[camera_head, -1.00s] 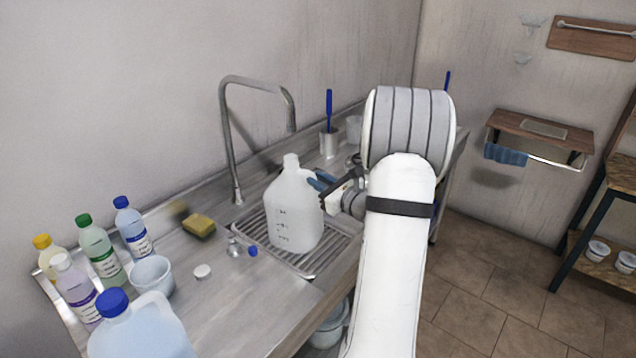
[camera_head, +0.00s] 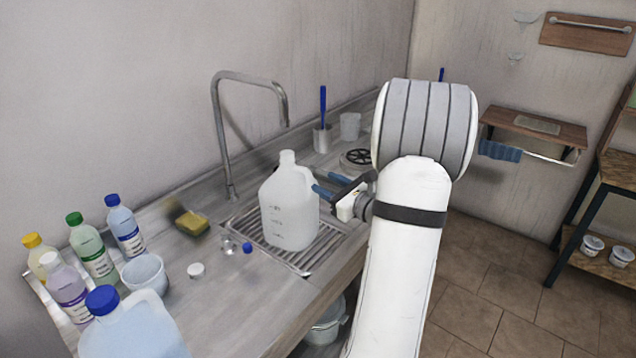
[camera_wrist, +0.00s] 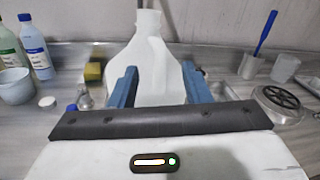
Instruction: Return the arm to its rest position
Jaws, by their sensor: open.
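My gripper (camera_head: 327,184) is to the right of a white translucent jug (camera_head: 289,206) that stands upright on the ribbed drain rack (camera_head: 302,262) at the sink. Its two blue fingers are apart. In the wrist view the gripper (camera_wrist: 158,88) points at the jug (camera_wrist: 155,62), with one finger low on each side of its outline. Whether the fingers touch the jug I cannot tell. My white arm reaches in from the lower right of the head view.
A tall faucet (camera_head: 222,135) rises behind the jug. Several bottles, a white cup (camera_head: 145,274) and a large blue-capped jug (camera_head: 135,328) stand at left. A yellow sponge (camera_head: 192,223) lies behind. A brush holder (camera_head: 322,139) and a round black burner (camera_head: 358,157) are beyond the gripper.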

